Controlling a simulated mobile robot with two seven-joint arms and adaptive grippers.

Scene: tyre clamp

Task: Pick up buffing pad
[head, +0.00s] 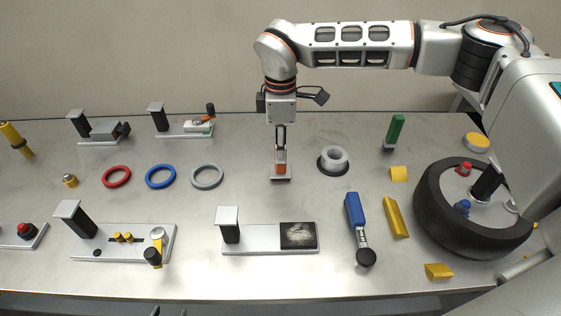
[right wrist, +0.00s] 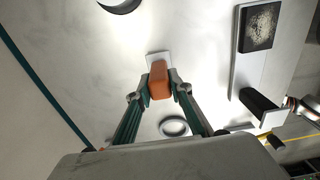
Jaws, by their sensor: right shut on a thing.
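The buffing pad (head: 281,169) has an orange block-like grip on a flat pale base. It is near the middle of the table in the head view and also shows in the right wrist view (right wrist: 159,77). My right gripper (head: 281,153) reaches down from above, with its two fingers on opposite sides of the orange grip. It is shut on the buffing pad. In the right wrist view the fingertips (right wrist: 160,88) flank the orange grip. I cannot tell whether the base touches the table. My left gripper is not in view.
Red, blue and grey rings (head: 207,177) lie left of the pad. A grey flanged cup (head: 334,160) stands close on its right. A plate with a scuffed black square (head: 299,235) lies in front. A tyre (head: 440,225) is at the right. Bare table surrounds the pad.

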